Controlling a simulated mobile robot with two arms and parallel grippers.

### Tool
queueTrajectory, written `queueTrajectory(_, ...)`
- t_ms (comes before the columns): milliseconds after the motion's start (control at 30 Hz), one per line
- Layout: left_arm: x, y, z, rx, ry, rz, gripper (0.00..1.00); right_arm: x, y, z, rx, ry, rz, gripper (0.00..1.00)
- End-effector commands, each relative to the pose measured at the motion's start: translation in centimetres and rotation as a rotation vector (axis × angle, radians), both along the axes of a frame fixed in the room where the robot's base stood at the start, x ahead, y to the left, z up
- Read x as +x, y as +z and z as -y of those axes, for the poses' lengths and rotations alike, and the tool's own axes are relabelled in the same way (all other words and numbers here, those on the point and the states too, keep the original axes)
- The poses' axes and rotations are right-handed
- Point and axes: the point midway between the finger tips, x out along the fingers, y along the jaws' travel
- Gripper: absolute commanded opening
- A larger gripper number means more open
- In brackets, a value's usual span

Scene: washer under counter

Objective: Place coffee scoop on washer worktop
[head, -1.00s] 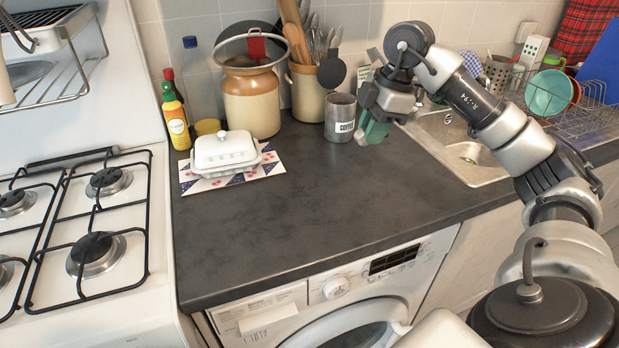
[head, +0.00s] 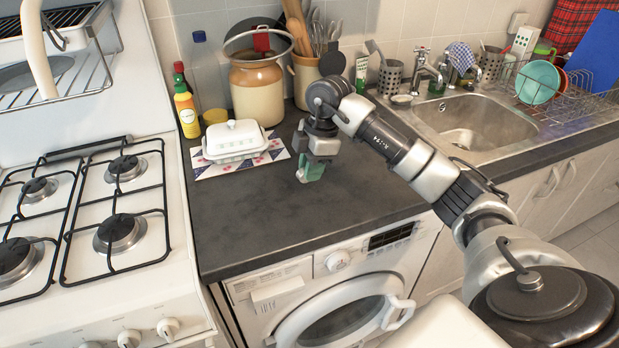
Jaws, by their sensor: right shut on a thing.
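The washer worktop (head: 260,225) is the dark grey counter above the white washing machine (head: 345,290). My right gripper (head: 308,174) has green fingers and points down over the worktop, just right of the butter dish. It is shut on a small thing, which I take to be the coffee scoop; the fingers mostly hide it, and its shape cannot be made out. I cannot tell whether it touches the worktop. My left gripper is not in view.
A white butter dish (head: 235,137) stands on a patterned mat left of the gripper. A crock (head: 256,90), a utensil pot (head: 305,78) and bottles line the wall. The sink (head: 468,125) is at right, the hob (head: 90,215) at left. The front of the worktop is clear.

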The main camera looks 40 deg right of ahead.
Motion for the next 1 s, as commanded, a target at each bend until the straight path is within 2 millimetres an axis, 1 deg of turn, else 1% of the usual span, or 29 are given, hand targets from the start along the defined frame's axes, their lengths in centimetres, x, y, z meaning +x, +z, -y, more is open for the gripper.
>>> queueTrajectory(167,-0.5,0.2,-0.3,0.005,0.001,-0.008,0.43,0.3,-1.1,-0.2,0.001,-0.001,-0.002,0.00)
queueTrajectory(300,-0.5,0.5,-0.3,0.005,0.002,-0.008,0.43,0.2,-3.1,-0.2,0.001,0.000,-0.004,0.00)
queueTrajectory(400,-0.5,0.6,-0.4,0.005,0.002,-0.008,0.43,0.2,-4.2,-0.2,-0.001,-0.001,-0.001,0.00)
queueTrajectory(767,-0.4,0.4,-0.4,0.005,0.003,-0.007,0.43,0.3,-4.6,-0.2,-0.001,0.000,0.000,0.00)
queueTrajectory(800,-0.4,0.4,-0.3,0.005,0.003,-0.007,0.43,0.3,-4.6,-0.1,0.000,0.000,0.001,0.25)
queueTrajectory(933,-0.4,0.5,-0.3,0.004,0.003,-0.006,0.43,0.3,-4.6,-0.2,0.000,0.000,0.000,0.45)
queueTrajectory(1000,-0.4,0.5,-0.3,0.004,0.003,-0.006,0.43,0.3,-4.5,-0.2,0.000,0.000,0.000,0.46)
